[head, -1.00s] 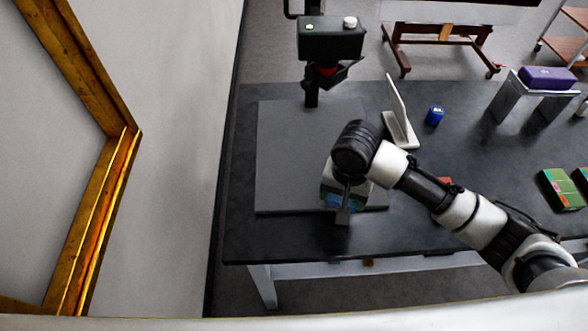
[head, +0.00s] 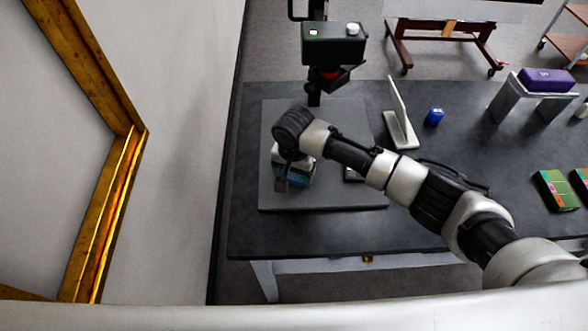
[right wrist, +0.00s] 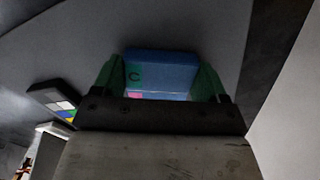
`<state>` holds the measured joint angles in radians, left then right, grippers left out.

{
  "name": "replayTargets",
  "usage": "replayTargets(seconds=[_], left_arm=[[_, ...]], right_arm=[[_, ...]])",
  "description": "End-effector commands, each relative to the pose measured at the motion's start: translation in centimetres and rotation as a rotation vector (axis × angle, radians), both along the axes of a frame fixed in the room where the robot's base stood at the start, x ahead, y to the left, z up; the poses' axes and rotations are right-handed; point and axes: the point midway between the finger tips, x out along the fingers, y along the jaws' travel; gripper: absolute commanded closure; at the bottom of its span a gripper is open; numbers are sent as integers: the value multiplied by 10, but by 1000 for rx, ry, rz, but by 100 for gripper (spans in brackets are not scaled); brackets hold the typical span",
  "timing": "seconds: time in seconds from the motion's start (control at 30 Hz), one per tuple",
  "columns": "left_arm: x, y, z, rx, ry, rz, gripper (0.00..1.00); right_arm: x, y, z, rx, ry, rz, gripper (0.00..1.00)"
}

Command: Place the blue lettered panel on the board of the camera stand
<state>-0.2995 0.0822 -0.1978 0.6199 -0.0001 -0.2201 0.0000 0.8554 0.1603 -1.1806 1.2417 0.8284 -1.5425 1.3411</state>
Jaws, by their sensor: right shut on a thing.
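The blue lettered panel (right wrist: 162,72) is between the fingers of my right gripper (right wrist: 160,85) in the right wrist view, with a dark letter "C" and a pink patch showing. In the head view the right gripper (head: 284,184) is over the left part of the grey board (head: 345,193), and a blue bit of the panel (head: 301,179) shows beside its finger. I cannot tell whether the panel touches the board. The camera stand (head: 335,46) rises at the board's back edge. My left gripper is not in view.
A white angled stand (head: 403,130) and a small blue jar (head: 434,115) are right of the board. A purple box (head: 546,79) sits on a grey riser. Green boxes (head: 556,190) lie at the right. A colour chart (right wrist: 58,103) shows in the right wrist view.

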Motion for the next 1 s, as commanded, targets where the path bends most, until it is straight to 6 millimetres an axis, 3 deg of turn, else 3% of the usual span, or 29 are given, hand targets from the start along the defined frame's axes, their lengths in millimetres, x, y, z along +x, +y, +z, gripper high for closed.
replayTargets(seconds=[0.3, 0.33, 0.5, 0.83, 1.0], left_arm=[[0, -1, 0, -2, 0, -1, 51], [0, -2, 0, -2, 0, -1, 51], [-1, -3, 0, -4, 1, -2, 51], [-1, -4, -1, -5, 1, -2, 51], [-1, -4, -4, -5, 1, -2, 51]], right_arm=[[0, 0, -3, 1, 1, -1, 55], [0, 0, -3, 1, 0, -1, 25], [0, 0, -3, 1, 0, -1, 1], [0, 0, 1, 2, -1, 1, 1], [0, 1, 25, 4, -3, 0, 1]])
